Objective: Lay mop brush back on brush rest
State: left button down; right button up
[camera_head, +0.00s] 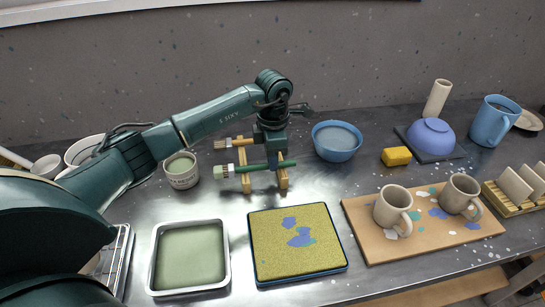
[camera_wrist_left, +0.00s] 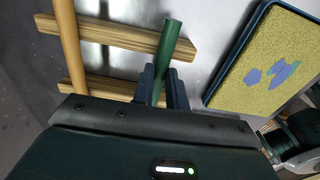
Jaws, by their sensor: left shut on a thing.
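The mop brush has a green handle (camera_head: 284,164) and a pale head (camera_head: 222,171) that points left in the head view. My left gripper (camera_head: 272,158) points down and is shut on its handle. In the left wrist view the green handle (camera_wrist_left: 172,40) stands out between the two dark fingers (camera_wrist_left: 162,88). The wooden brush rest (camera_head: 244,168) is right at the brush, and its bars (camera_wrist_left: 110,33) show beside and behind the handle. I cannot tell whether the brush touches the rest. My right gripper is not in view.
A second brush with tan bristles (camera_head: 222,143) lies on the rest behind. A white tub (camera_head: 181,171) stands left and a blue bowl (camera_head: 336,141) right. A yellow pad in a blue tray (camera_head: 296,241) and a green-filled tray (camera_head: 190,255) lie in front. Mugs (camera_head: 393,209) stand right.

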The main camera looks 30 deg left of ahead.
pick_arm(q)
jog(key=c, duration=1.3)
grip_release()
notch_tip(320, 180, up, 13)
jog(key=shift+r+b, duration=0.1)
jog(key=shift+b, duration=0.65)
